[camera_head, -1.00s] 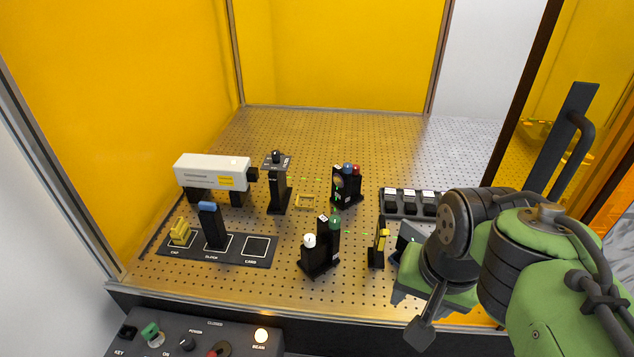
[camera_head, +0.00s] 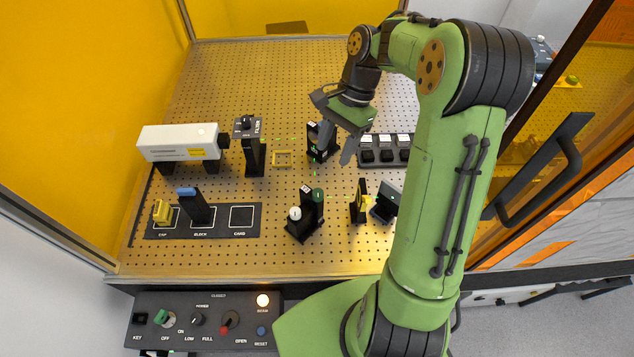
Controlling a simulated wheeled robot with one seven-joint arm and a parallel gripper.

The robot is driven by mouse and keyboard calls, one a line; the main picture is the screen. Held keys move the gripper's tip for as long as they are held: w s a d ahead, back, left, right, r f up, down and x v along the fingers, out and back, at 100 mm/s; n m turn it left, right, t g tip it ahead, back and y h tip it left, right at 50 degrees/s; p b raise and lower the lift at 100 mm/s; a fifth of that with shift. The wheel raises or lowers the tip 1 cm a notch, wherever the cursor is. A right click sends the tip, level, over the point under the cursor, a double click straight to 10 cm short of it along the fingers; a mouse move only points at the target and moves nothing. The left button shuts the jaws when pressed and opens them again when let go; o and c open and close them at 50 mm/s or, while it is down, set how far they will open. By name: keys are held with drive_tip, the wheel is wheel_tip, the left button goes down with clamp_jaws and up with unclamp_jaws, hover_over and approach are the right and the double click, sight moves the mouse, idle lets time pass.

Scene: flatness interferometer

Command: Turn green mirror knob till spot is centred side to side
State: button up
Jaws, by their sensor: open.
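The green mirror knob (camera_head: 318,195) sits on a black mirror mount (camera_head: 304,224) at the front middle of the perforated board, beside a white knob (camera_head: 295,213). My gripper (camera_head: 336,146) is open and points down, above and behind the green knob, apart from it. Its fingers overlap the rear mirror mount (camera_head: 314,150) in the picture, hiding most of it and its knobs. I cannot tell if they touch. A dark screen (camera_head: 386,203) stands right of the front mount, behind a yellow-marked part (camera_head: 359,201). Small green beam marks show; I cannot make out the spot's position.
A white laser box (camera_head: 178,142) and a black post part (camera_head: 251,150) stand at left. A labelled tray (camera_head: 222,221) lies front left, a row of black blocks (camera_head: 384,150) at right. The control panel (camera_head: 207,320) is in front. The rear board is clear.

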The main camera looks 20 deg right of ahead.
sight(318, 191)
drive_tip(key=b+x, duration=0.1)
drive_tip(key=x, duration=1.1)
drive_tip(key=shift+w+f, duration=0.1)
drive_tip(key=shift+f, duration=0.1)
clamp_jaws()
drive_tip(key=n, duration=0.2)
drive_tip(key=n+g+h, duration=0.1)
drive_tip(key=n, duration=0.1)
drive_tip(key=shift+w+a+n, duration=0.1)
drive_tip(key=shift+a+n, duration=0.05)
drive_tip(key=shift+n, duration=0.15)
unclamp_jaws()
drive_tip(key=shift+g, duration=0.3)
drive_tip(key=shift+r, duration=0.1)
